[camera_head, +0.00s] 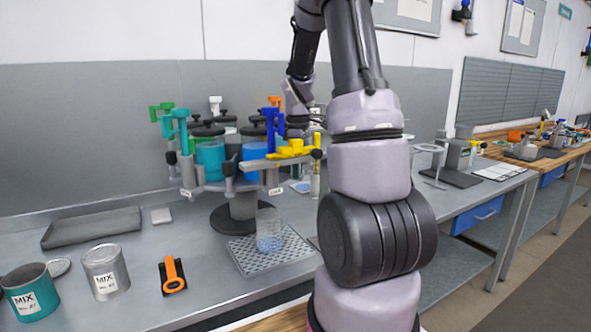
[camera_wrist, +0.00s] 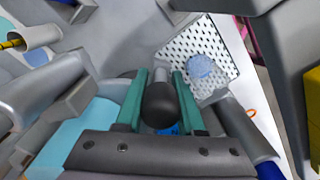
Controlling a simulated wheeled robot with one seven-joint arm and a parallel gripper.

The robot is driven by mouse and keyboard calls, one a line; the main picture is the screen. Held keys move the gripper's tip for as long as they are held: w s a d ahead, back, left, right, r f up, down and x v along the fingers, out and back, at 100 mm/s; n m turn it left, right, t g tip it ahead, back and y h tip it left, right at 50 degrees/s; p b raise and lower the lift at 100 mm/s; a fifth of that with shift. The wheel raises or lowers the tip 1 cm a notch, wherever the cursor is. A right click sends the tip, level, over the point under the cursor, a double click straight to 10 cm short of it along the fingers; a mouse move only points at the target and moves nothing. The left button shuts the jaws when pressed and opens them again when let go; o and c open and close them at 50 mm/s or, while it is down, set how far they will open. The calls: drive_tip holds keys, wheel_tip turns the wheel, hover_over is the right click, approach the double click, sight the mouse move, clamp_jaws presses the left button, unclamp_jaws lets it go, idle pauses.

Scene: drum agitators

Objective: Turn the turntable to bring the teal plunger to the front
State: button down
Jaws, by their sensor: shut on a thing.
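The turntable (camera_head: 243,207) stands on the bench as a column on a dark round base, carrying drums and coloured plungers. The teal plunger (camera_head: 181,122) is at its front left, beside a teal drum (camera_head: 210,158). A blue plunger (camera_head: 270,122) is at the front right, with a yellow one (camera_head: 296,148) right of it. Green, white and orange plungers show farther left and back. In the wrist view, my gripper (camera_wrist: 160,95) has its teal fingers shut on a black round knob (camera_wrist: 160,106). In the head view, the gripper is hard to make out among the plungers and my arm.
A clear beaker with blue contents (camera_head: 269,232) stands on a perforated tray (camera_head: 250,262) in front of the turntable. An orange-handled tool (camera_head: 173,276), a grey MIX can (camera_head: 105,271) and a teal MIX can (camera_head: 32,292) are at the left front. A dark tray (camera_head: 92,228) lies behind them.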

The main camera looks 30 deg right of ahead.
drive_tip(key=w+d+n, duration=0.4)
drive_tip(key=w+n, duration=0.1)
drive_tip(key=w, duration=0.4)
drive_tip(key=w+d+n, duration=0.5)
drive_tip(key=w+n, duration=0.1)
drive_tip(key=w, duration=0.3)
idle(0.5)
drive_tip(key=shift+w, duration=0.1)
drive_tip(key=c, duration=0.5)
unclamp_jaws()
drive_tip(key=shift+r, duration=0.1)
wheel_tip(320, 180, up, 11)
drive_tip(key=shift+f, duration=0.15)
